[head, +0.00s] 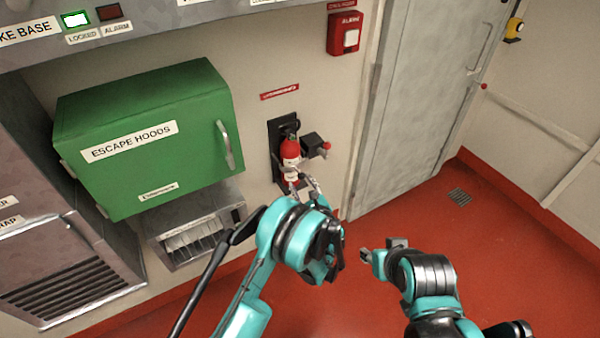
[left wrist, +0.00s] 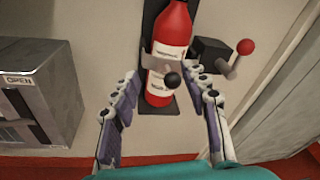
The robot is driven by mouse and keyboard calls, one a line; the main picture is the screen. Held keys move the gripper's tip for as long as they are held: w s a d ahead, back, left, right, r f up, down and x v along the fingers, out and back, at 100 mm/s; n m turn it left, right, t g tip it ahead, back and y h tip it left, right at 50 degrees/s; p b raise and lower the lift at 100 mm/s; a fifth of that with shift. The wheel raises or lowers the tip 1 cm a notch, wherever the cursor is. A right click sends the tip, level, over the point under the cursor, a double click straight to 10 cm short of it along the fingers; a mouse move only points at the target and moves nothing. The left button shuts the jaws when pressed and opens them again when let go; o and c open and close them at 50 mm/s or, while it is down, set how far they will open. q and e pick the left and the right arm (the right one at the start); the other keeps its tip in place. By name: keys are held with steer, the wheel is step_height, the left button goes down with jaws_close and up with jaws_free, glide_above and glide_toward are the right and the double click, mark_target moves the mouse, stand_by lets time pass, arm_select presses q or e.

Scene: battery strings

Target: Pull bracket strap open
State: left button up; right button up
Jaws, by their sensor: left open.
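A red fire extinguisher (head: 290,157) hangs upright on a black wall bracket (head: 275,140). In the left wrist view the extinguisher (left wrist: 172,40) has a grey strap (left wrist: 170,62) across its body, with a dark round knob (left wrist: 172,80) at the front. A dark block with a red-ended lever (left wrist: 245,47) is fixed right of the bracket. My left gripper (left wrist: 163,90) is open and empty, its fingers on either side of the extinguisher's lower part. In the head view it shows just below the extinguisher, partly hidden by my arm. My right gripper (head: 366,254) is lower right, over the floor, its jaws too small to judge.
A green escape hoods cabinet (head: 150,140) with a handle is on the wall to the left, above a metal dispenser box (head: 195,232). A grey door (head: 425,95) stands to the right, with a red alarm box (head: 345,34) beside it.

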mark_target(302, 176)
arm_select(q)
steer(key=w+f+m, duration=0.1)
steer(key=w, duration=0.1)
steer(key=w+f+m+t+b, duration=0.1)
steer(key=w, duration=0.1)
steer(key=w+f, duration=0.1)
steer(key=w, duration=0.1)
steer(key=shift+d+f+m, duration=0.2)
steer(key=shift+f+m, duration=0.2)
steer(key=shift+w+a+r+b, duration=0.1)
steer(key=shift+w+a+b, duration=0.1)
steer(key=shift+w+b, duration=0.2)
arm_select(e)
steer(key=shift+w+a+f, duration=0.1)
steer(key=shift+w+f, duration=0.1)
steer(key=shift+f, duration=0.25)
steer(key=shift+w+a+f, duration=0.1)
steer(key=shift+w+f, duration=0.1)
steer(key=shift+f, duration=0.2)
arm_select(q)
jaws_close()
